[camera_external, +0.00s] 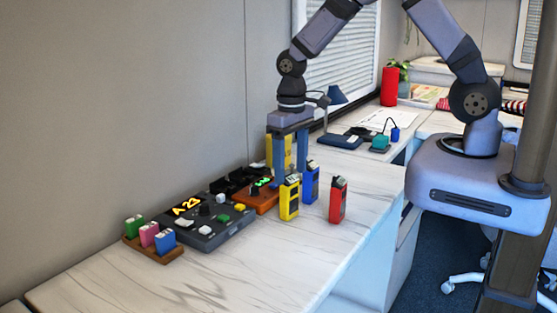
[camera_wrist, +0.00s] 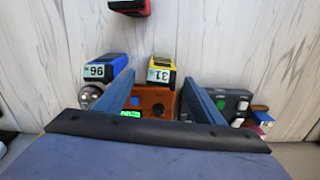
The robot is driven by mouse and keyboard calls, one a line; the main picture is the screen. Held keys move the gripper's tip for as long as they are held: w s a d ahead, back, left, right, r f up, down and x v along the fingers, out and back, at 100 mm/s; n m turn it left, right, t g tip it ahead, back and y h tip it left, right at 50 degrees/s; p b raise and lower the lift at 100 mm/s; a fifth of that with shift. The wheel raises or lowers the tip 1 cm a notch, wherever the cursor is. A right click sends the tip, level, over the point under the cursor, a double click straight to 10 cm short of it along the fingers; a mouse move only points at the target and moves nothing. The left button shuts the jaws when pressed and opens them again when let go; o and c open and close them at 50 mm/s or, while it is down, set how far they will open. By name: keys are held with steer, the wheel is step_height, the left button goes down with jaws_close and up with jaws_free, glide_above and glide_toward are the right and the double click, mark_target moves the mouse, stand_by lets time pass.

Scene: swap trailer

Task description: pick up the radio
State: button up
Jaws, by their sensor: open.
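Three upright handheld units that look like radios stand on the white marbled desk: a yellow one (camera_external: 289,201), a blue one (camera_external: 311,185) and a red one (camera_external: 338,201). In the wrist view the yellow one (camera_wrist: 161,70) is marked 31 and the blue one (camera_wrist: 105,70) 96; the red one (camera_wrist: 130,6) is cut off at the top. An orange box (camera_external: 256,199) with a green display and knob is beside them. I cannot tell which is the task's radio. My gripper (camera_external: 289,173) is open, pointing down above the yellow unit, its fingers empty.
A grey control console (camera_external: 207,229) and a wooden rack (camera_external: 152,251) with coloured blocks are at left. A yellow upright object (camera_external: 270,150) is behind my gripper. A red cylinder (camera_external: 389,87) stands farther back. The front desk is clear.

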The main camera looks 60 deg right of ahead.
mark_target(289, 194)
steer(key=shift+w+a+f, duration=0.2)
steer(key=shift+w+f, duration=0.1)
steer(key=shift+s+d+f+p, duration=0.15)
steer(key=shift+f+p, duration=0.5)
steer(key=shift+f, duration=0.7)
steer(key=shift+s+a+f+p, duration=0.1)
steer(key=shift+f+p, duration=0.5)
steer(key=shift+f, duration=0.75)
steer(key=shift+w+f, duration=0.1)
steer(key=shift+f, duration=0.85)
steer(key=c, duration=1.3)
